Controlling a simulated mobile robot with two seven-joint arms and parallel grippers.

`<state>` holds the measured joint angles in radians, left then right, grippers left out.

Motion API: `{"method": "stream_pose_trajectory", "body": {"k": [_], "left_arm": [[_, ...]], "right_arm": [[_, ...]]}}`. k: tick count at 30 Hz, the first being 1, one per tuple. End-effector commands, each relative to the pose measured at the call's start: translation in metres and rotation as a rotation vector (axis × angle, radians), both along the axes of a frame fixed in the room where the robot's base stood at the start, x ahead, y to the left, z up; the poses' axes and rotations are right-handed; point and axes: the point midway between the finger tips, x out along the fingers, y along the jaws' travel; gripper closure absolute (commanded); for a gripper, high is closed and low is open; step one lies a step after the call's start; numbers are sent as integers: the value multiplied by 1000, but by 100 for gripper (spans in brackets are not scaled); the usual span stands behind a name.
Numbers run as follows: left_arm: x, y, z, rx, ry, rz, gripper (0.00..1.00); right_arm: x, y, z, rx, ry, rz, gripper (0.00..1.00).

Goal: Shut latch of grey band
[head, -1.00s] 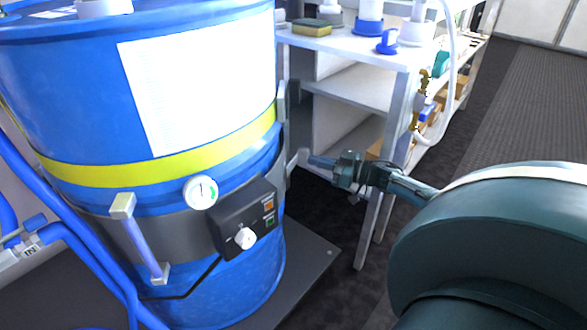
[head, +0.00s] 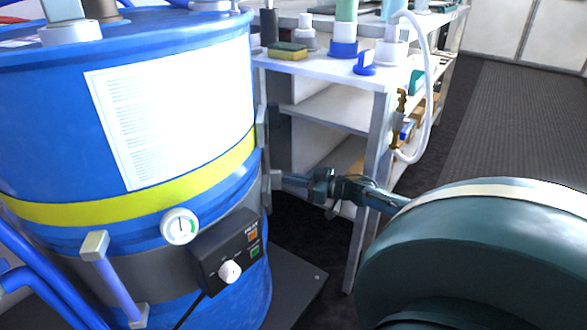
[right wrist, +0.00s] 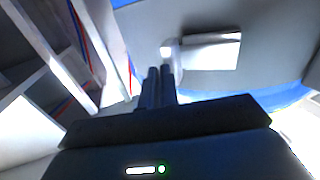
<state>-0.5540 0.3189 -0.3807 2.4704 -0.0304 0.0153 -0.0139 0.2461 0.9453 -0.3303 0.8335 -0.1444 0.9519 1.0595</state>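The grey band (head: 160,277) wraps the blue drum (head: 215,50) below its yellow stripe. Its latch (head: 271,184) is a pale grey piece at the drum's right edge, seen nearly edge-on. In the right wrist view the latch (right wrist: 208,52) is a bright plate against the grey band. My right gripper (head: 285,179) reaches in from the right, with its fingertips at the latch. In the right wrist view its two fingers (right wrist: 158,72) are together, with nothing visible between them. I cannot tell whether the tips touch the latch or whether it lies fully flat. My left gripper is not in view.
A black control box (head: 228,252) with a white knob and a round gauge (head: 180,227) sit on the drum's front. A white shelf unit (head: 335,103) with bottles and a sponge (head: 288,51) stands close behind my right gripper. Dark floor lies right of the shelf.

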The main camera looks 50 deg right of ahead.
Motion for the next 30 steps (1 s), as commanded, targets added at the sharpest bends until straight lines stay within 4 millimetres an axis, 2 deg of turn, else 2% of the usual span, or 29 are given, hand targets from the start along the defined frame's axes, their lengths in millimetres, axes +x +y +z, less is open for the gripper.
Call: {"method": "stream_pose_trajectory", "body": {"k": [10,21,25,30], "left_arm": [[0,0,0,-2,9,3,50],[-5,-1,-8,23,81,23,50],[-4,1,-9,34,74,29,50],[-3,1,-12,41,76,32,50]], "right_arm": [[-2,1,2,4,-5,0,100],[-56,-26,2,0,1,-3,100],[-67,-30,1,1,0,-3,100],[-70,-32,1,1,-2,-2,100]]}}
